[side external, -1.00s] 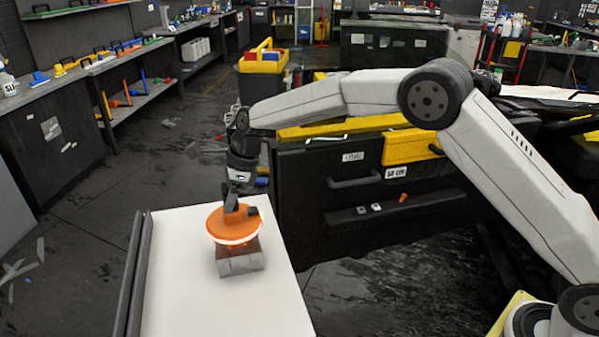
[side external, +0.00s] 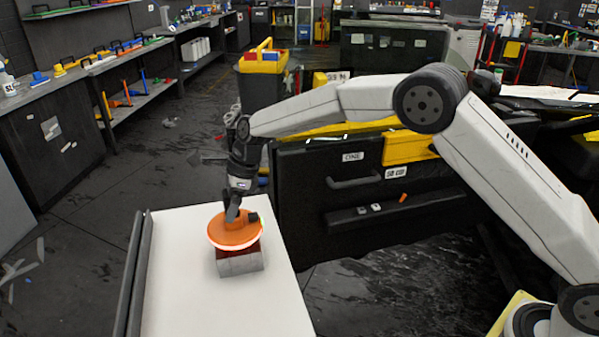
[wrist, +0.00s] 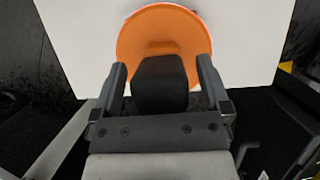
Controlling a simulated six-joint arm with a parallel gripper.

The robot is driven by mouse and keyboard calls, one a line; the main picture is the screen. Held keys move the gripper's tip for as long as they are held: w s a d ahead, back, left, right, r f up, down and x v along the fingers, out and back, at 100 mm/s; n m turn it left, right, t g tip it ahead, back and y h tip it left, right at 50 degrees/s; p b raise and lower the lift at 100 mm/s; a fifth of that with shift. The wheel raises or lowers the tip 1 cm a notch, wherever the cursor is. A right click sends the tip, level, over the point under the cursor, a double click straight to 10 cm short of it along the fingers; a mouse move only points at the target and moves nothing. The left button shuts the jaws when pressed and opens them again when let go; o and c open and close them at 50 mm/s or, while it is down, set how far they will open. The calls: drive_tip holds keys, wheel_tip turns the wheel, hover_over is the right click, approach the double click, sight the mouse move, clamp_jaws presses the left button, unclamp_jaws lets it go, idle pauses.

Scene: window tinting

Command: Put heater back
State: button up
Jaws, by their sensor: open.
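The heater is an orange disc (side external: 234,236) with a glowing lower rim and a dark handle (wrist: 161,84). It is over a grey block (side external: 240,263) on a white-topped table (side external: 185,285). The block's upper part looks reddish. I cannot tell whether the disc touches the block. My gripper (side external: 232,213) is at the heater's top, and its arm comes in from the right. In the wrist view my gripper (wrist: 162,76) is open, with one finger on each side of the dark handle. Small gaps show between the handle and the fingers.
A black cabinet (side external: 350,200) with a drawer handle stands close to the table's right. Dark rails (side external: 130,275) run along the table's left edge. The white tabletop around the block is clear. Workbenches (side external: 100,65) line the far left.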

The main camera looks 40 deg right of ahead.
sight(253, 215)
drive_tip(key=shift+r, duration=0.15)
drive_tip(key=v, duration=1.2)
idle(0.5)
drive_tip(key=s+d+f+n+h, duration=0.1)
drive_tip(key=s+d+f+n, duration=0.3)
drive_tip(key=s+n, duration=0.3)
drive_tip(key=s+d+f+n+h, duration=0.1)
drive_tip(key=s+d+f+n, duration=0.3)
drive_tip(key=s, duration=0.8)
drive_tip(key=s+d+f+n+h, duration=0.2)
drive_tip(key=s+d+f+n, duration=0.2)
drive_tip(key=s+d+n, duration=0.3)
drive_tip(key=s+n, duration=0.3)
drive_tip(key=n, duration=0.1)
drive_tip(key=shift+d+n+t, duration=0.3)
drive_tip(key=shift+t, duration=0.1)
